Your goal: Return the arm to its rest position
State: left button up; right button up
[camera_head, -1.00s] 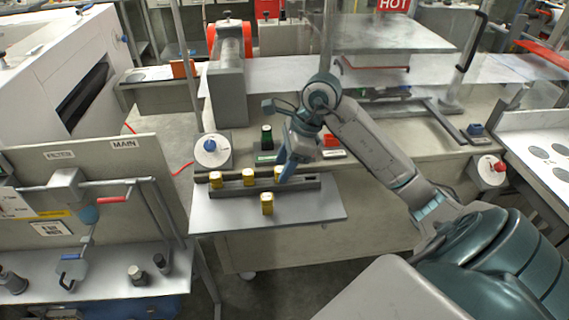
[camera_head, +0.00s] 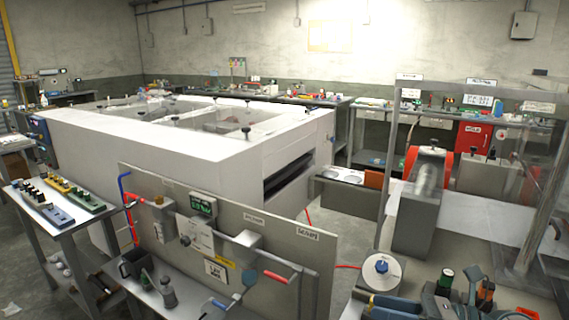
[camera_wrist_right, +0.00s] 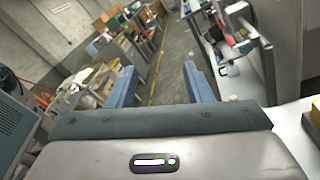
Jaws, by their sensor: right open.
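My right gripper (camera_head: 384,306) shows at the bottom right edge of the head view, partly cut off, with blue fingers pointing left. In the right wrist view its two blue fingers (camera_wrist_right: 161,86) stand wide apart with nothing between them. Beyond them lie a floor aisle and blurred shelves. Part of my teal and grey right arm shows beside the gripper in the head view; the rest is out of frame. My left arm and gripper are not in view.
A white dial unit (camera_head: 382,272) stands just behind the gripper. A grey panel (camera_head: 290,245) with valves and a red handle stands left of it. A large white machine (camera_head: 180,150) fills the middle. A side table (camera_head: 60,225) holds several coloured blocks.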

jog(key=w+d+r+m+t+h, duration=0.15)
jog(key=d+m+t+h, duration=0.25)
jog(key=m+t, duration=0.55)
jog(key=d+r+m+t+h, duration=0.2)
jog(key=d+m+t+h, duration=0.3)
jog(key=m, duration=0.8)
jog(key=s+d+f+m+g+h, duration=0.2)
jog(key=d+f+m+g+h, duration=0.1)
jog(key=f+m+h, duration=0.4)
jog(key=s+d+f+m+g+h, duration=0.1)
jog(key=d+f+m+g+h, duration=0.2)
jog(key=f+m, duration=0.55)
jog(key=s+a+f+m+g+y, duration=0.1)
jog(key=s+a+f+m+g, duration=0.2)
jog(key=s+f+g, duration=0.45)
jog(key=s+a+f+m+g+y, duration=0.15)
jog(key=s+a+f+g, duration=0.25)
jog(key=s+f, duration=0.65)
jog(key=d+f+m+g, duration=0.1)
jog(key=d+f, duration=0.2)
jog(key=f, duration=2.4)
jog(key=s+d+f+g, duration=0.1)
jog(key=s+f, duration=1.8)
jog(key=f, duration=0.1)
jog(key=shift+s+d+f+g, duration=0.15)
jog(key=shift+d+f+g, duration=0.1)
jog(key=shift+d+g, duration=0.05)
